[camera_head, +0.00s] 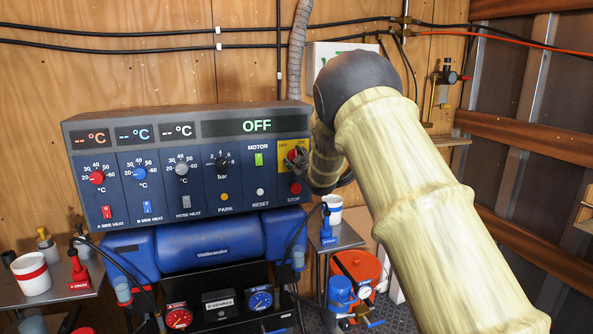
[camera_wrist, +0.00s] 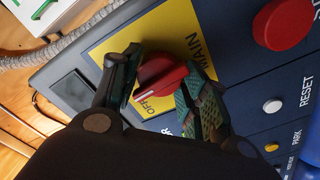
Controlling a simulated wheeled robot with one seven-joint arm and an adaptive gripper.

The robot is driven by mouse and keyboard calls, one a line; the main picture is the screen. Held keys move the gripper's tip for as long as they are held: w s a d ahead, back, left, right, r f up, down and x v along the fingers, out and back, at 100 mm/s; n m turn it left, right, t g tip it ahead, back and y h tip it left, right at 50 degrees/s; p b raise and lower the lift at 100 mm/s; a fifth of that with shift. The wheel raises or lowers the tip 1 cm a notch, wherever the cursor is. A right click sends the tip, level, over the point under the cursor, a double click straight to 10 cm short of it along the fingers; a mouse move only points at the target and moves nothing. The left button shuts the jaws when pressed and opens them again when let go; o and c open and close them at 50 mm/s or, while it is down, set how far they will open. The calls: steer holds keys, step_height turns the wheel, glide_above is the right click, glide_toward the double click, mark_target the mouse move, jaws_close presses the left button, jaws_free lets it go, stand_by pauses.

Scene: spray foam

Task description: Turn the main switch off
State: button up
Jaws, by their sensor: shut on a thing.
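The main switch is a red rotary knob (camera_wrist: 160,78) on a yellow plate (camera_wrist: 186,22) marked MAIN and OFF in the wrist view. Its white mark points toward the OFF label. In the head view the knob (camera_head: 291,155) is partly hidden by my gripper (camera_head: 300,161), at the right end of the dark control panel (camera_head: 140,205). My gripper (camera_wrist: 163,74) has one finger on each side of the knob and is shut on it. The panel's large display (camera_head: 257,126) reads OFF in green.
A red STOP button (camera_head: 295,188) sits just below the switch, close to my gripper; a RESET button (camera_head: 260,192) is to its left. Hoses and a blue machine (camera_head: 215,245) are below. A white cup (camera_head: 332,208) stands on a small shelf at right.

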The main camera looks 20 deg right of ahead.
steer(key=n+b, duration=0.1)
steer(key=b, duration=0.1)
steer(key=n+b, duration=0.4)
steer(key=shift+f, duration=0.3)
steer(key=shift+o, duration=0.4)
steer(key=shift+d+r+n+b, duration=0.1)
steer(key=shift+r+n+b, duration=0.1)
steer(key=shift+n+b, duration=1.6)
steer(key=shift+n, duration=0.3)
steer(key=o, duration=1)
steer(key=shift+r, duration=0.1)
steer(key=shift+c, duration=0.2)
steer(key=s, duration=0.7)
steer(key=shift+s, duration=0.3)
steer(key=shift+d, duration=0.1)
